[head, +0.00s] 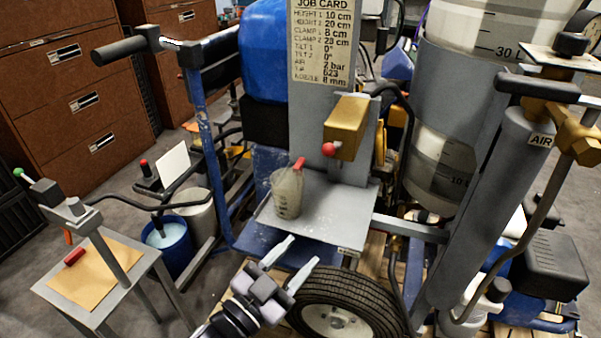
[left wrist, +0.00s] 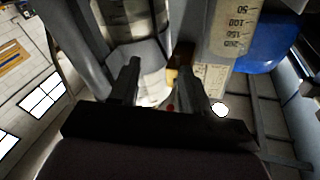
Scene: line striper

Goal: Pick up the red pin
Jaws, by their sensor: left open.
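Several small red parts show in the head view, and I cannot tell for certain which is the red pin. A red-tipped piece (head: 299,163) sticks up from a grey cup (head: 287,194) on the machine's metal shelf (head: 335,208). A red ball (head: 328,149) sits on the end of the brass block (head: 347,127). A short red cylinder (head: 75,256) lies on brown paper on the small stand. My left gripper (head: 303,251) is open and empty, in front of and below the shelf edge. A small red spot (left wrist: 170,108) shows between its fingers (left wrist: 159,68) in the left wrist view.
A job card (head: 322,42) stands above the brass block. A tire (head: 335,308) is beside my left gripper. A grey cylinder (head: 490,190) marked AIR rises at right. The small stand (head: 95,292) and a blue bucket (head: 168,246) are at left.

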